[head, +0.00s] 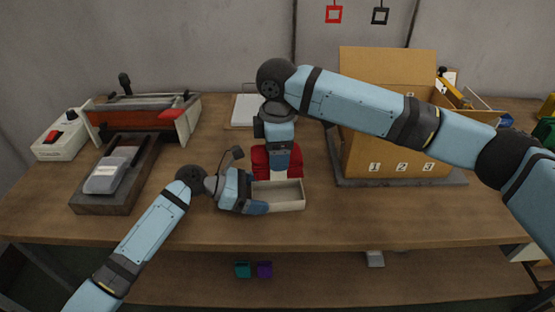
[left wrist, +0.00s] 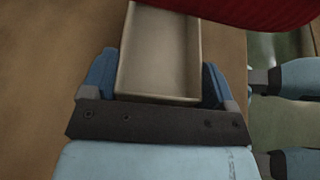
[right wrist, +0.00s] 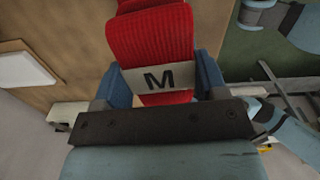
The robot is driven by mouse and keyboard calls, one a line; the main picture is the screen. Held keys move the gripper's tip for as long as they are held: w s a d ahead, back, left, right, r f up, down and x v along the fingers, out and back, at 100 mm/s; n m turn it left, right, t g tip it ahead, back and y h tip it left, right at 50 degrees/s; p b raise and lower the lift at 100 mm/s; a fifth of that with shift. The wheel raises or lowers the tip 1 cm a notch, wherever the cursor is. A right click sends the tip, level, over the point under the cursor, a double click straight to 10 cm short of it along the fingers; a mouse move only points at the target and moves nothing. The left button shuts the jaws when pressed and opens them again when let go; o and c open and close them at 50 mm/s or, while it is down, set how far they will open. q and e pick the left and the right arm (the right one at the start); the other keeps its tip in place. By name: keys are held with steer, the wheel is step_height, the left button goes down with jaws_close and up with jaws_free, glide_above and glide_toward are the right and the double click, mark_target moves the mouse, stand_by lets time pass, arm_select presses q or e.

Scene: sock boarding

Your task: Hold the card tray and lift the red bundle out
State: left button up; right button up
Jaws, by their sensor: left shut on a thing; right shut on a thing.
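The pale card tray (head: 287,196) is on the workbench, and its visible inside is empty. My left gripper (head: 258,199) is shut on the tray's left end; the left wrist view shows its blue fingers on both sides of the tray (left wrist: 160,50). The red bundle (head: 260,160) is at the tray's far side, and in the left wrist view (left wrist: 260,10) it covers the tray's far end from above. My right gripper (head: 278,158) points down, shut on the bundle. In the right wrist view the ribbed red bundle (right wrist: 150,35) has a pale band marked M (right wrist: 158,78).
An open cardboard box (head: 395,150) marked 1, 2, 3 stands right on a grey mat. A red-and-grey machine (head: 145,115) and a dark tray (head: 105,195) holding grey packets stand left. A white pad (head: 245,110) lies behind. Bench is clear between tray and box.

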arm_select(q)
steer(key=o, duration=0.8)
